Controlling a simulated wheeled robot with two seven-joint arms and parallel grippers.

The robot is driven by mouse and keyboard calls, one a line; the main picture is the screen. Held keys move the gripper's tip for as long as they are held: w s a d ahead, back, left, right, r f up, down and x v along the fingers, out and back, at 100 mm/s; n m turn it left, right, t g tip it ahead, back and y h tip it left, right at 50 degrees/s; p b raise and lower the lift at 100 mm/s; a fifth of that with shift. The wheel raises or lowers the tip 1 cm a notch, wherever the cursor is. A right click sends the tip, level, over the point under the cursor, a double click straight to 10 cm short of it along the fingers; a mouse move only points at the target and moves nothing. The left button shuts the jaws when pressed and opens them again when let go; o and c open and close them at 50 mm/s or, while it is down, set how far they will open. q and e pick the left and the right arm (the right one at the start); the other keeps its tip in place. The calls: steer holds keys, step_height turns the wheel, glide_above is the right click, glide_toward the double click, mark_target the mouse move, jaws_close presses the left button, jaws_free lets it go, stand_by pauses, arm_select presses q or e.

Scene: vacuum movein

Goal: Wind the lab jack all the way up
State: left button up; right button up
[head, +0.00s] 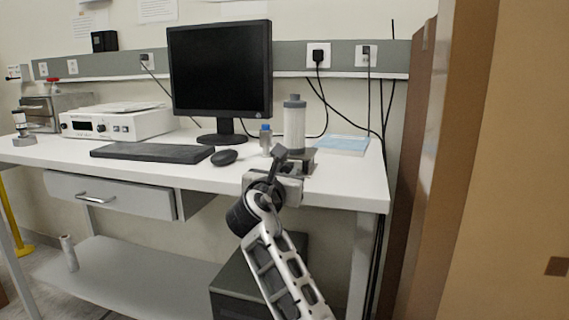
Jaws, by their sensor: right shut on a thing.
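The lab jack (307,158) is a small grey stand near the front right of the white desk. Its platform looks low, and a grey-white cylinder (294,125) stands upright on or just behind it; I cannot tell which. My right gripper (279,157) reaches up from below over the desk's front edge to the left front side of the jack. It is shut on the jack's knob, which the dark fingers hide. The gripper also covers much of the jack's front. My left gripper is out of view.
A blue-capped vial (265,140) stands close left of the gripper. A mouse (224,157), keyboard (152,152) and monitor (220,70) are further left. A pale blue pad (343,145) lies right of the jack. A brown panel (415,150) rises beyond the desk's right end.

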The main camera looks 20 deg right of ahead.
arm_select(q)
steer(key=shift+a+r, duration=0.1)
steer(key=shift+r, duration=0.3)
arm_select(e)
steer(key=o, duration=1)
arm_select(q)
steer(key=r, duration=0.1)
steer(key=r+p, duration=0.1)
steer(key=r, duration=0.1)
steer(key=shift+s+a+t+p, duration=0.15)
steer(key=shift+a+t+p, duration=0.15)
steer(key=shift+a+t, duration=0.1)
arm_select(e)
steer(key=v, duration=1.6)
